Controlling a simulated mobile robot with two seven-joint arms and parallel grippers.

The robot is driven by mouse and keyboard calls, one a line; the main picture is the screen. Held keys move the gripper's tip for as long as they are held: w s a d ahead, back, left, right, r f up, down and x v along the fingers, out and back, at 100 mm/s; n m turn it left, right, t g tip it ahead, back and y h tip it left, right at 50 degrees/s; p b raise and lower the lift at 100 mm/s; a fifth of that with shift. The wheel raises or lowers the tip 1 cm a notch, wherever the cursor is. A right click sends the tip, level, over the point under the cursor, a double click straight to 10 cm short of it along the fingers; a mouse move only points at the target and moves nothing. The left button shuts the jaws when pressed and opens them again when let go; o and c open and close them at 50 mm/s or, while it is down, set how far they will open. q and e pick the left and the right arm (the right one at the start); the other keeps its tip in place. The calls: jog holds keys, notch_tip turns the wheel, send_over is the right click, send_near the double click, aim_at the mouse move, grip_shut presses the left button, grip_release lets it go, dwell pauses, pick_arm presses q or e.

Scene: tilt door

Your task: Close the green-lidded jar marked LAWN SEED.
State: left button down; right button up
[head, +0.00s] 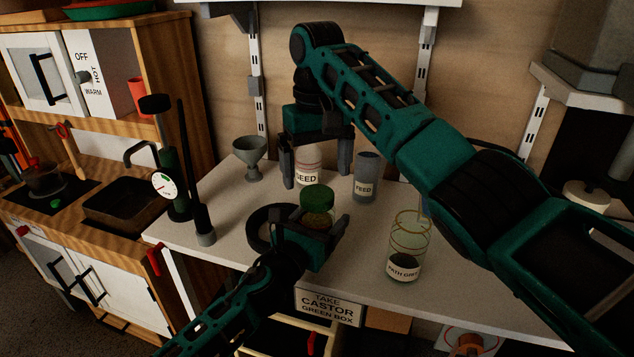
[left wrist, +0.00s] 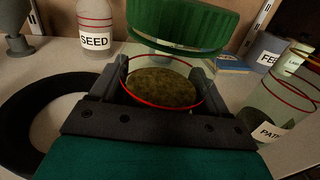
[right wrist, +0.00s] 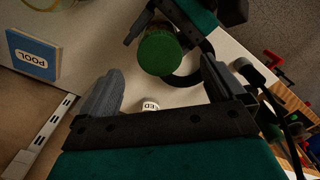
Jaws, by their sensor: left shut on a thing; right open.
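The green-lidded jar (head: 318,221) is glass with brownish-green contents and stands at the front middle of the white counter; no label shows on its visible side. Its green lid (left wrist: 183,20) is tilted up, with a gap above the red-lined rim (left wrist: 165,105). My left gripper (head: 318,238) is shut around the jar body, one finger on each side in the left wrist view. My right gripper (head: 317,172) is open and empty, fingers down, behind the lid in the head view. The lid also shows in the right wrist view (right wrist: 160,52), beyond the open fingers.
A bottle marked SEED (head: 308,162) stands behind, partly between my right fingers in the head view. A FEED cup (head: 366,177) and a PATH GRIT jar (head: 408,250) stand to the right. A grey funnel cup (head: 249,155) and black ring (head: 256,232) are left.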

notch_tip(320, 180, up, 8)
dwell(0.4)
pick_arm(q)
grip_release()
jog(key=p+v, duration=0.1)
jog(key=v, duration=1.2)
jog(key=shift+p, duration=0.3)
pick_arm(e)
jog(key=shift+r, duration=0.75)
